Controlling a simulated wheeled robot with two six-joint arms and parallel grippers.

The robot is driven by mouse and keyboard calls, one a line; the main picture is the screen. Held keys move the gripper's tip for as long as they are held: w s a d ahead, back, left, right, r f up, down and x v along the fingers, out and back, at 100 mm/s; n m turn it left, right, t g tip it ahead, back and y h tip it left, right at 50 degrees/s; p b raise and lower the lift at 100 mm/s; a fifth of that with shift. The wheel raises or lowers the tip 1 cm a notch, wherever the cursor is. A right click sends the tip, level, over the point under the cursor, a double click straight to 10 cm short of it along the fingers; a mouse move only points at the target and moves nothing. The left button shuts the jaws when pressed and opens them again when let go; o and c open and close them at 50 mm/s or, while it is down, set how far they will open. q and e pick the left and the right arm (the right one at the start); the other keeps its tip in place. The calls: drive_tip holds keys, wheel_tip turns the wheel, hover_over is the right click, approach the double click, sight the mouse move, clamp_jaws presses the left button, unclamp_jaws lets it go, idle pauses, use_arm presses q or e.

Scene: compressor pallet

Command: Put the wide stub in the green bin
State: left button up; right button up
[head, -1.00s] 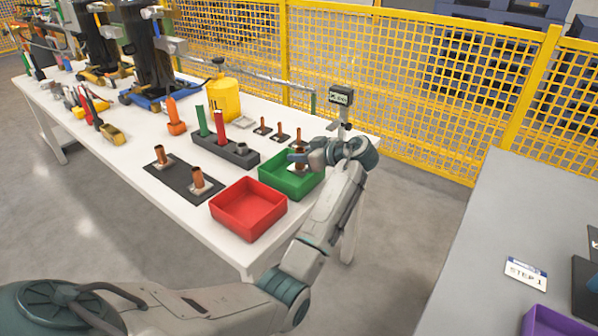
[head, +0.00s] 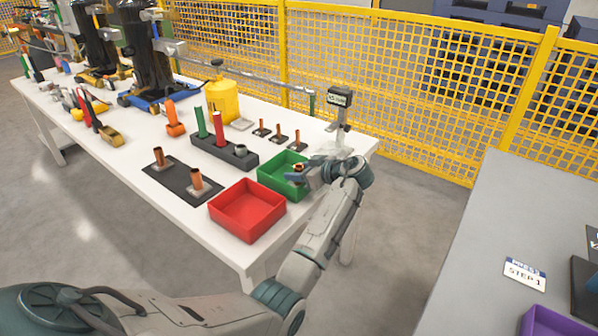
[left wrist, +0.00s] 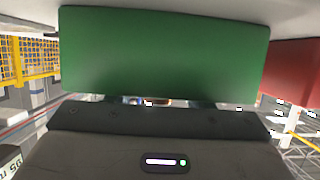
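A copper stub with a wide collar, the wide stub (head: 298,167), is at my left gripper (head: 297,175), inside the green bin (head: 270,184). The gripper appears shut on it, low between the bin walls; the stub's lower part is hidden by the fingers and walls. In the left wrist view the green bin wall (left wrist: 165,50) fills the top middle, and only a sliver of copper shows below it. Two more copper stubs, a rear one (head: 158,157) and a front one (head: 196,179), stand on a dark mat. My right gripper is not in view.
A red bin (head: 247,212) stands beside the green bin at the table's front edge. Behind are a dark holder (head: 225,153) with green and red cylinders, several small copper pieces on dark plates, and a small display on a post (head: 340,98).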

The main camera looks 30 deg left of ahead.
use_arm(q)
drive_tip(key=shift+r, duration=0.15)
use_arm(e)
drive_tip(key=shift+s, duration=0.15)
use_arm(q)
drive_tip(key=shift+d, duration=0.35)
drive_tip(key=w+v, duration=0.1)
drive_tip(key=v, duration=1)
drive_tip(key=shift+s+r+b, duration=0.15)
drive_tip(key=shift+s+b, duration=0.2)
drive_tip(key=shift+s, duration=0.15)
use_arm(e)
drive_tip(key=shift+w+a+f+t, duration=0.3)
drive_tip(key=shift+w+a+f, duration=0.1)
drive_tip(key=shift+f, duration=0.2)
use_arm(q)
drive_tip(key=shift+d, duration=0.15)
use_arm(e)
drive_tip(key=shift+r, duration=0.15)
